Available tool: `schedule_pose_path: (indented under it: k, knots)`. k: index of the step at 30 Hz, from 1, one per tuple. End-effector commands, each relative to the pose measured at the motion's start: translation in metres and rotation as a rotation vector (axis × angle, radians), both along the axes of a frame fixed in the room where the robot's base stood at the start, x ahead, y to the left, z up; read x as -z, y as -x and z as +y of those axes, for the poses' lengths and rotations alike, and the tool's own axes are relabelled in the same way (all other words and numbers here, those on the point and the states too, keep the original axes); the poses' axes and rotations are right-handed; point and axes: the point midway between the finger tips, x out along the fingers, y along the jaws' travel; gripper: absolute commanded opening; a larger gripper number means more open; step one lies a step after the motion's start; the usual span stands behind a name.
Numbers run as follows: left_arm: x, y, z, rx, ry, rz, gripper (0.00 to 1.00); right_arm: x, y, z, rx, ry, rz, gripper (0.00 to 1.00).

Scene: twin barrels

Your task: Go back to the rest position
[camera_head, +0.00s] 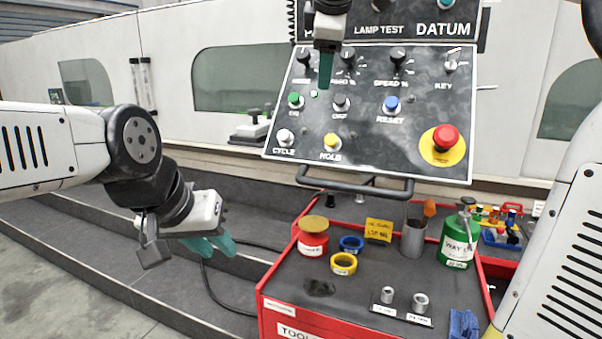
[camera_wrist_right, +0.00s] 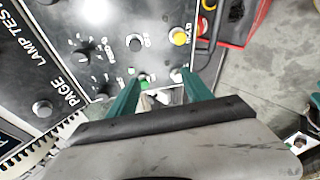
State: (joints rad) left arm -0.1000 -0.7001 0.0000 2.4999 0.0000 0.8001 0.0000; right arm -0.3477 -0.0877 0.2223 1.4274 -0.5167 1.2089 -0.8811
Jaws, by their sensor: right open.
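My left gripper (camera_head: 212,244) hangs left of the red tool cart, its teal fingers pointing down and right over the dark step. The fingers overlap from this side, so its opening cannot be told. My right gripper (camera_head: 325,72) comes in at the top, in front of the upper left of the control panel (camera_head: 300,118). In the right wrist view its two teal fingers are spread (camera_wrist_right: 160,76), with nothing held between them. The panel and its green button (camera_wrist_right: 144,78) show beyond the fingertips. Whether the fingers touch the panel cannot be told.
The panel carries knobs, buttons and a red emergency stop (camera_head: 445,138). A handle bar (camera_head: 355,188) runs below it. The red cart (camera_head: 280,297) holds a red tin (camera_head: 313,240), tape rolls, a metal cup (camera_head: 413,240) and a green can (camera_head: 457,248). Steps lie at left.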

Motion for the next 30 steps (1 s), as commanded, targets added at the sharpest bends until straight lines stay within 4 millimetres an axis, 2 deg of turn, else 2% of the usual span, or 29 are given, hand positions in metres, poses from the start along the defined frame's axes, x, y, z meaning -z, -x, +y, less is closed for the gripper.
schedule_pose_path:
  k: [5, 10, 12, 15, 18, 22, 30]
  knots:
    - [0.000, 0.000, 0.000, 0.000, 0.000, 0.000, 0.29, 0.064, 0.044, -0.039, 0.211, -0.219, 0.080, 0.58]
    - [0.000, 0.000, 0.000, 0.000, 0.000, 0.000, 0.29, 0.153, 0.106, -0.075, 0.524, -0.533, 0.183, 0.58]
    - [0.000, 0.000, 0.000, 0.000, 0.000, 0.000, 0.29, 0.188, 0.132, -0.084, 0.655, -0.659, 0.220, 0.58]
    - [0.000, 0.000, 0.000, 0.000, 0.000, 0.000, 0.29, 0.231, 0.163, -0.091, 0.819, -0.814, 0.265, 0.58]
    - [0.000, 0.000, 0.000, 0.000, 0.000, 0.000, 0.29, 0.261, 0.184, -0.092, 0.939, -0.925, 0.296, 0.58]
    - [0.000, 0.000, 0.000, 0.000, 0.000, 0.000, 0.29, 0.280, 0.197, -0.092, 1.017, -0.996, 0.317, 0.58]
    - [0.000, 0.000, 0.000, 0.000, 0.000, 0.000, 0.29, 0.283, 0.199, -0.092, 1.030, -1.007, 0.321, 0.58]
